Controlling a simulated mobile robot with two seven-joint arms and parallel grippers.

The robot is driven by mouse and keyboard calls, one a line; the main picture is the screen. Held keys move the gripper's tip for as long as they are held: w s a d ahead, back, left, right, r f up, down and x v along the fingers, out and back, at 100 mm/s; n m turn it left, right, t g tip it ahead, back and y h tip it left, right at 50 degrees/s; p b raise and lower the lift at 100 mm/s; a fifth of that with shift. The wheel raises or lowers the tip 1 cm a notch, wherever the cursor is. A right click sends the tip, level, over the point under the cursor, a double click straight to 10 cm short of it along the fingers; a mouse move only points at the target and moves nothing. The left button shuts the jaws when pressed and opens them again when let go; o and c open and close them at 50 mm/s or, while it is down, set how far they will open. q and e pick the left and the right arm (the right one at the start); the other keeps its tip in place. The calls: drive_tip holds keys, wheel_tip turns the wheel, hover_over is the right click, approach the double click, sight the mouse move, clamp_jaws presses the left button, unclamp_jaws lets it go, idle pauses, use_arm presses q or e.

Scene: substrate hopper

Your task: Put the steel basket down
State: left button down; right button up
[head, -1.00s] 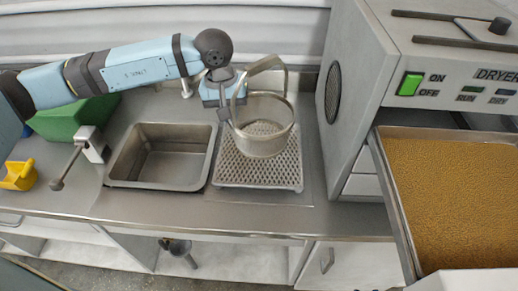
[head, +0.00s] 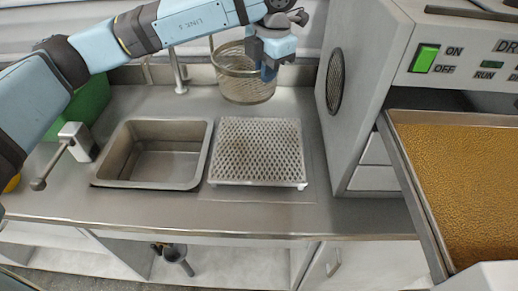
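The steel basket (head: 238,88) is a round, thin-walled mesh basket at the back of the counter, behind the perforated draining rack (head: 257,150). It looks upright. I cannot tell whether its base rests on the counter or hangs just above it. My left gripper (head: 268,72) points down at the basket's right side and overlaps its rim. It covers part of the rim and handle, so whether the fingers grip it is hidden. The rack is empty. My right gripper is not in view.
A sink (head: 160,155) lies left of the rack, with a tap (head: 180,75) behind it. A dryer (head: 375,90) stands to the right with a tray of brown granules (head: 460,180). A green block (head: 92,100) is at the left. The counter front is clear.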

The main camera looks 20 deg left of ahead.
use_arm(q)
drive_tip(key=shift+d+n, duration=0.15)
drive_tip(key=shift+n, duration=0.15)
drive_tip(key=shift+f, duration=0.2)
drive_tip(key=shift+w+f+p, duration=0.1)
drive_tip(key=shift+f+p, duration=0.5)
drive_tip(key=shift+f, duration=9.1)
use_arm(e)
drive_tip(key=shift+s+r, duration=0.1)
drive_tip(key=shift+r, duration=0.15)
use_arm(q)
drive_tip(key=shift+f, duration=0.1)
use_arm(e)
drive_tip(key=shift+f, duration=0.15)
use_arm(q)
drive_tip(key=c, duration=1.7)
unclamp_jaws()
drive_tip(key=o, duration=0.4)
drive_tip(key=shift+c, duration=0.2)
